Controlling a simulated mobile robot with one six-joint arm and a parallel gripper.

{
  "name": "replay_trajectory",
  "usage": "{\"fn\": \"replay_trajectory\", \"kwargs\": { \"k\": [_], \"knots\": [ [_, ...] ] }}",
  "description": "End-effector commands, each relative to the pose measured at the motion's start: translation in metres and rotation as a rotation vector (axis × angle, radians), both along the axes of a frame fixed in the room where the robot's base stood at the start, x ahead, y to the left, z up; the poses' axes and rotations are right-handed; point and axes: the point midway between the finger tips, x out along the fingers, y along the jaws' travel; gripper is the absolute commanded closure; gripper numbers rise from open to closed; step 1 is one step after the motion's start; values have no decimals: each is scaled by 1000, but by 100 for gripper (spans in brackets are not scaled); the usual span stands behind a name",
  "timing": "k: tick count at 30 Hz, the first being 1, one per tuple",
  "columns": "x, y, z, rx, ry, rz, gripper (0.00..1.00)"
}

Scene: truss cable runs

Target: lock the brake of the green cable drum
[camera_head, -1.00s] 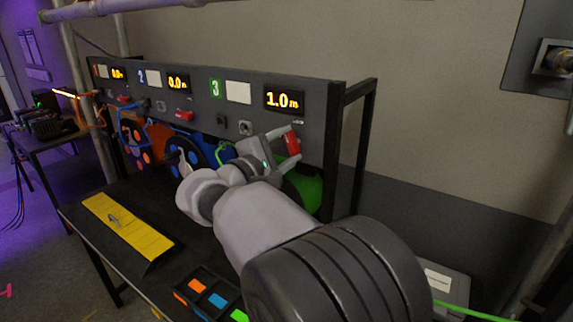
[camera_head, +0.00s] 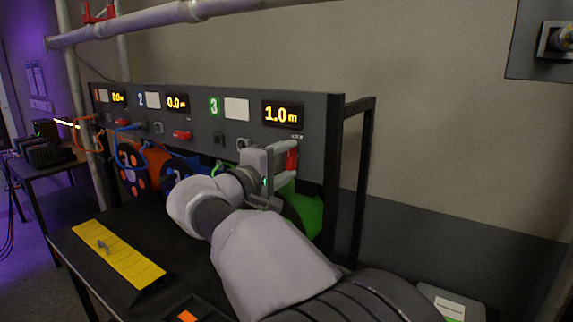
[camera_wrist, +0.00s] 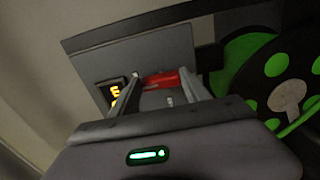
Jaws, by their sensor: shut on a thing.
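The green cable drum (camera_head: 306,212) sits below panel section 3, at the right end of the rack, partly hidden by my arm. In the wrist view the green drum (camera_wrist: 275,68), with black and green spots, shows at the right. The red brake handle of section 3 (camera_head: 292,158) is under the display that reads 1.0 m. My gripper (camera_head: 285,163) is shut on this handle. In the wrist view the red handle (camera_wrist: 162,79) lies between the two fingers. The handle's base is partly hidden, so I cannot tell its exact setting.
Orange (camera_head: 150,166) and blue (camera_head: 178,170) drums stand to the left, with red handles above them. A yellow plate (camera_head: 118,255) lies on the black table. A dark frame post (camera_head: 352,185) stands right of the drum. Pipes run above and at the left.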

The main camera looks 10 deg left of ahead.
Motion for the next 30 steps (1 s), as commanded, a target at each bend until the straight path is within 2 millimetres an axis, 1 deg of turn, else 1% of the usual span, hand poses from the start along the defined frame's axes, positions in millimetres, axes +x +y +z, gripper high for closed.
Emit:
{"fn": "replay_trajectory", "kwargs": {
  "k": [8, 9, 12, 20, 23, 26, 30],
  "knots": [
    [0, 0, -1, 3, 1, -1, 86],
    [0, 0, -1, 3, 1, -1, 42],
    [0, 0, -1, 2, 0, -1, 24],
    [0, 0, 0, 1, 1, -1, 24],
    [-5, 2, 0, 1, 1, 1, 24],
    [-21, 8, 2, 1, 1, 2, 24],
    [-57, 21, 3, 0, 0, 4, 24]
  ]
}}
